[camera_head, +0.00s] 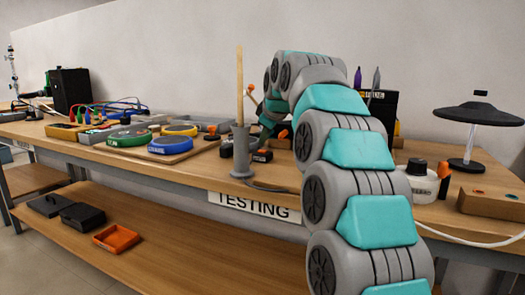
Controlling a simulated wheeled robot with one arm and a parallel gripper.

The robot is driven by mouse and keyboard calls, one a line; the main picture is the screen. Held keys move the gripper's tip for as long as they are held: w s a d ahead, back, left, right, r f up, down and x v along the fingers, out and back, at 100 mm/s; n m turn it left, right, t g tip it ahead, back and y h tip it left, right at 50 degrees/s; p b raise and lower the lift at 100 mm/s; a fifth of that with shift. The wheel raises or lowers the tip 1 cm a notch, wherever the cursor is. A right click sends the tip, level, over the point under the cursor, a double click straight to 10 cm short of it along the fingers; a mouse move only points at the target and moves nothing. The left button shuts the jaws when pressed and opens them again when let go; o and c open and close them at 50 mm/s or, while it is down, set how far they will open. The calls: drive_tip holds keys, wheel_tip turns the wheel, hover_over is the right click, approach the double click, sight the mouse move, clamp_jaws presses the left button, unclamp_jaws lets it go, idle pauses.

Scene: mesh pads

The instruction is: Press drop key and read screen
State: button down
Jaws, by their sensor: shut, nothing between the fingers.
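My arm reaches from the lower right up and over, then bends down behind the upright wooden rod. My gripper (253,143) is small and partly hidden there, low over the bench; it is shut and empty. A small dark device with a pale label (262,156) sits just below it; I cannot tell whether they touch. No drop key or readable screen can be made out. The wooden rod (240,85) stands upright in a grey holder (241,160) at the bench's front edge. My arm hides part of the bench behind it.
Green (129,138) and blue (170,145) round pads lie on a wooden board at left. A black disc on a stand (478,113) and a white bottle (422,181) are at right. An orange tray (116,238) lies on the lower shelf. A TESTING sign (252,206) hangs in front.

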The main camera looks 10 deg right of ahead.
sight(265, 152)
drive_tip(key=shift+f, duration=0.15)
drive_tip(key=shift+f, duration=0.3)
idle(0.3)
drive_tip(key=shift+f+b, duration=0.3)
drive_tip(key=shift+f, duration=0.1)
idle(0.6)
drive_tip(key=shift+r+p, duration=0.7)
drive_tip(key=shift+r, duration=0.15)
drive_tip(key=shift+r, duration=0.1)
wheel_tip(265, 152, up, 6)
drive_tip(key=p, duration=0.4)
drive_tip(key=shift+p, duration=0.4)
idle(0.6)
